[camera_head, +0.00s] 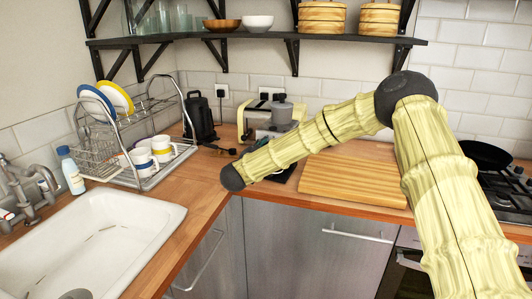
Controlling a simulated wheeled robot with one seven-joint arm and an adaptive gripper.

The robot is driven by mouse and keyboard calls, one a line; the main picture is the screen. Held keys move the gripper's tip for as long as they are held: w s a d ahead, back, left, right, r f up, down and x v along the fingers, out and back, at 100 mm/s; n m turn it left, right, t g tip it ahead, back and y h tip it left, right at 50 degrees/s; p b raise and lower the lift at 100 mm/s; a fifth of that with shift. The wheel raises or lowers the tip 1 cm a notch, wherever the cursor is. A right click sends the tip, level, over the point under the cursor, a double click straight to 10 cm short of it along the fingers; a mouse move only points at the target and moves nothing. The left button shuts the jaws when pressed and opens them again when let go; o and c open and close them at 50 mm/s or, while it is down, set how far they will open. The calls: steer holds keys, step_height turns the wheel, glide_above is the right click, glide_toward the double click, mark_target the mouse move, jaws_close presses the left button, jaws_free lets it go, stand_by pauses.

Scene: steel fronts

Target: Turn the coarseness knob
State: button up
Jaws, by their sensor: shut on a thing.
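The arm bends at a dark joint at the upper right and runs down left to a dark rounded joint by the counter's front edge. My gripper and its fingertips are not visible; the arm may be hiding them.
A wooden board (352,180) lies right of the appliance. The white sink (150,221) is at lower left, the stove (510,187) at right. A shelf (340,42) hangs above.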

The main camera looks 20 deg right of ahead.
steer(key=shift+r, duration=0.1)
stand_by(0.4)
steer(key=o, duration=1)
steer(key=shift+o, duration=0.2)
steer(key=v, duration=1.2)
